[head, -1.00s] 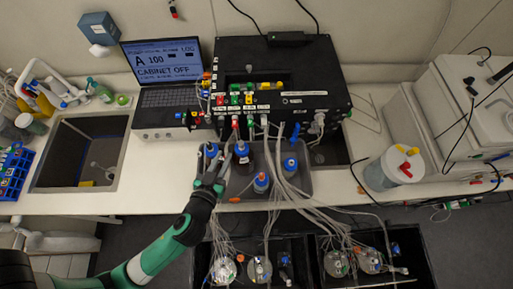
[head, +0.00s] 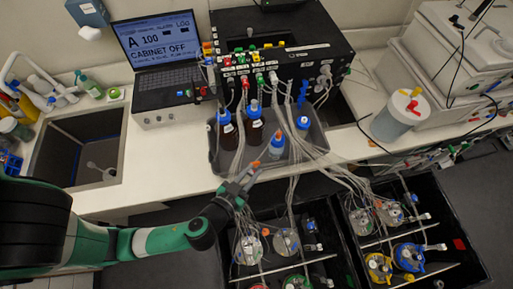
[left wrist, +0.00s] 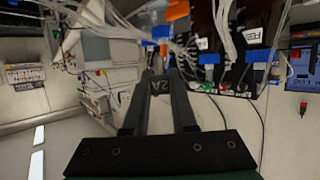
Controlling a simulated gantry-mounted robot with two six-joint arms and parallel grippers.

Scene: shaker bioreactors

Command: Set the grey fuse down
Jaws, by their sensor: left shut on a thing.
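My left gripper (head: 238,188) is over the front edge of the counter, just in front of the grey bottle tray. In the left wrist view its fingers (left wrist: 162,76) are shut on the grey fuse (left wrist: 160,87), a small dark grey piece marked "2A". The fuse is held between the fingertips, with bottles and tubes beyond it. In the head view the fuse is too small to make out at the fingertips. Whether it touches anything below cannot be told. My right gripper is not in view.
The grey tray (head: 214,160) holds several blue-capped bottles. A black control box (head: 300,65) with tubes stands behind it, a laptop (head: 158,60) to its left. Tubes hang down to black bioreactor bins (head: 450,225). The counter (head: 165,165) left of the tray is clear.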

